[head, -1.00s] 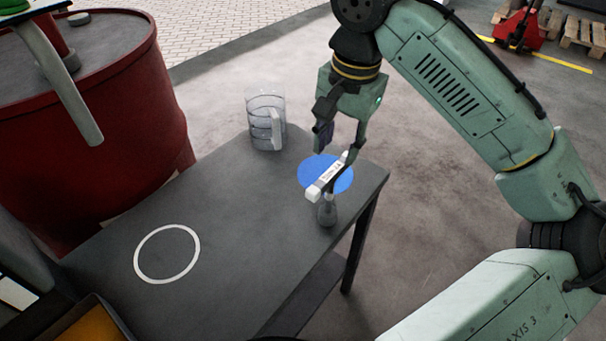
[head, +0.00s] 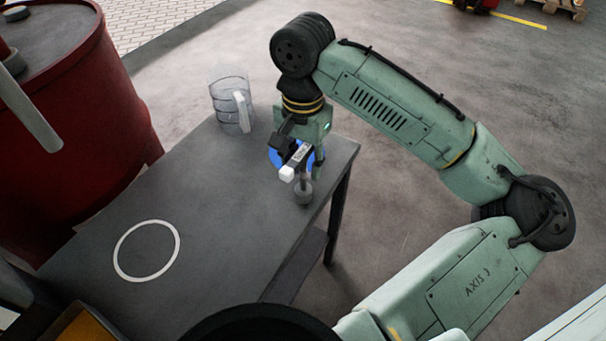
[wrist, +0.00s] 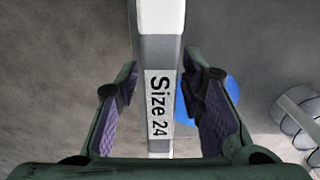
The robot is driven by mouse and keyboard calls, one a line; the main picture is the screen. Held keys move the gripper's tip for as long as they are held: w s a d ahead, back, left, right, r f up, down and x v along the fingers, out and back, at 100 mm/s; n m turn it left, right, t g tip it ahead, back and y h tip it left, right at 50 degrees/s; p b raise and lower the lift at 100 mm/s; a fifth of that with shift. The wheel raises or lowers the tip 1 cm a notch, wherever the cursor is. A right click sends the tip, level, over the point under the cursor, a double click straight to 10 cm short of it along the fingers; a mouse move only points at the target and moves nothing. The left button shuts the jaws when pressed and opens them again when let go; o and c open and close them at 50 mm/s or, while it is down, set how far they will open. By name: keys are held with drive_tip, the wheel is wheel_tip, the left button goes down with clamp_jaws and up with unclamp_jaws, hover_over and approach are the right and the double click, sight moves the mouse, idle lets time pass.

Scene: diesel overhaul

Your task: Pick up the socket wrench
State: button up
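The socket wrench (head: 287,174) stands on the table near its right edge, with a white bar on top marked with a size label and a dark socket end (head: 303,192) below. In the wrist view its bar (wrist: 160,60) reads "Size 24" and runs between the two fingers. My gripper (wrist: 160,100) is open, with one purple-padded finger on each side of the bar and a gap on both sides. In the head view my gripper (head: 301,153) is right at the wrench, which partly hides the fingers.
A blue disc (head: 276,156) lies on the dark table (head: 220,210) by the wrench. A clear measuring jug (head: 231,100) stands at the table's back edge. A white ring (head: 147,250) marks the left part of the table. A red drum (head: 75,130) stands behind.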

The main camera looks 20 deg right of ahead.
drive_tip(key=shift+f, duration=0.3)
drive_tip(key=shift+c, duration=0.5)
clamp_jaws()
